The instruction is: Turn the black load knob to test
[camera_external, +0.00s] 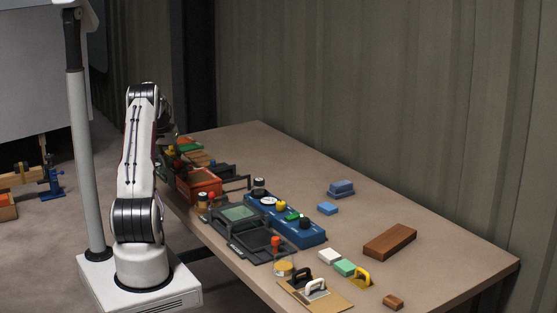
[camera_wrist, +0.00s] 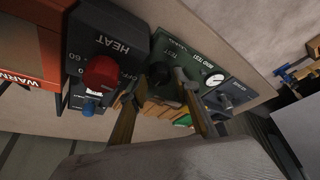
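In the wrist view a green panel (camera_wrist: 192,58) carries lettering that looks like "BEND TEST", a round white gauge and a black knob (camera_wrist: 160,73) near its lower left part. My gripper (camera_wrist: 160,78) is open, with one finger on each side of the black knob. I cannot tell whether the fingertips touch it. The word TEST shows on the panel above the knob. In the external view my gripper is mostly hidden behind my arm at the table's far left end, and the black knob cannot be made out.
A dark box marked HEAT, with a red knob (camera_wrist: 101,72) and a blue knob (camera_wrist: 89,108), stands left of the panel. Beside it is an orange unit (camera_external: 205,184). A grey panel with a gauge (camera_wrist: 228,96) adjoins on the right. The table's right side (camera_external: 290,160) has free room.

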